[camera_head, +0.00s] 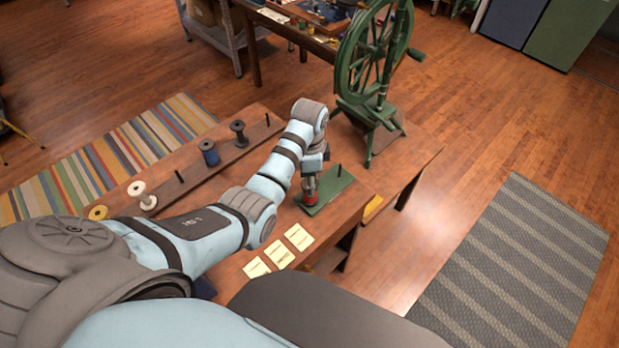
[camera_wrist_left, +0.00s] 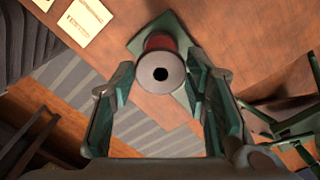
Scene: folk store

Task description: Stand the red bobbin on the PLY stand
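The red bobbin (camera_head: 309,196) stands at the near-left end of the green stand (camera_head: 335,184), just below my left gripper (camera_head: 312,177). A bare dark peg rises from the stand's other end. In the left wrist view, the bobbin's pale round flange (camera_wrist_left: 161,72) with its dark centre hole faces the camera, with red (camera_wrist_left: 160,42) behind it over the green board (camera_wrist_left: 141,43). The fingers of my left gripper (camera_wrist_left: 161,75) are spread on both sides of the flange, with gaps. Whether a peg fills the hole is unclear. My right gripper is not in view.
A dark rack (camera_head: 225,154) with grey, blue and white bobbins lies left of my left arm. Cream cards (camera_head: 279,254) lie on the wooden table (camera_head: 350,207) near the stand. A green spinning wheel (camera_head: 372,60) stands close behind it.

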